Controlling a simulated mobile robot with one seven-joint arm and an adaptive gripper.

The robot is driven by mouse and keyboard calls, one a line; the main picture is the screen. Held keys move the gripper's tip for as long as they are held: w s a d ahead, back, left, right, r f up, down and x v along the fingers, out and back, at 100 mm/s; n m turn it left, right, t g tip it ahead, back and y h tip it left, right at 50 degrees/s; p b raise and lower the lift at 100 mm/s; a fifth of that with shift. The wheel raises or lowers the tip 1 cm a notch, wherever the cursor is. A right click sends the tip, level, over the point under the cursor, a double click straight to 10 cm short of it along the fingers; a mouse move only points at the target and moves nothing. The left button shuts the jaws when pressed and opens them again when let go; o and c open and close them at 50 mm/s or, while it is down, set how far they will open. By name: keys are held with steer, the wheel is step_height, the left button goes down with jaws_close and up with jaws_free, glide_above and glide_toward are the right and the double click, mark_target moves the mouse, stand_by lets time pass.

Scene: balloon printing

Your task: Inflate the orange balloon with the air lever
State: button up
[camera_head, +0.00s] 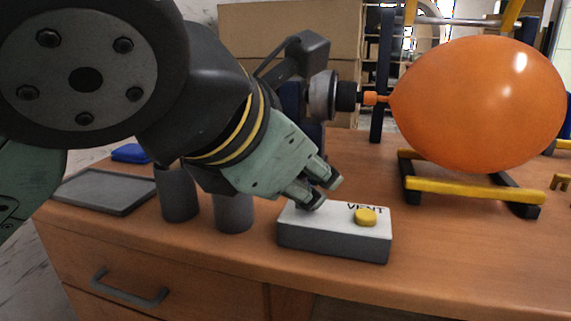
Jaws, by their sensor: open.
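The orange balloon (478,104) is large and round at the right, with its neck on a dark nozzle (346,96). A control box (332,239) with a white top stands near the table's front edge. It carries a yellow button (365,216) beside the word VENT. My gripper (323,190) is open, with its fingertips over the back left part of the box, left of the yellow button. The fingers hide that part of the box top, and I cannot tell whether they touch it.
Two grey cups (234,213) stand left of the box. A grey tray (104,189) and a blue object (131,153) lie at the far left. A stand with yellow bars (470,189) is under the balloon. Cardboard boxes (290,35) are behind. The table's front right is clear.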

steer(key=v, duration=0.7)
steer(key=shift+s, duration=0.2)
steer(key=shift+a+r, duration=0.1)
steer(key=shift+r, duration=0.05)
stand_by(0.4)
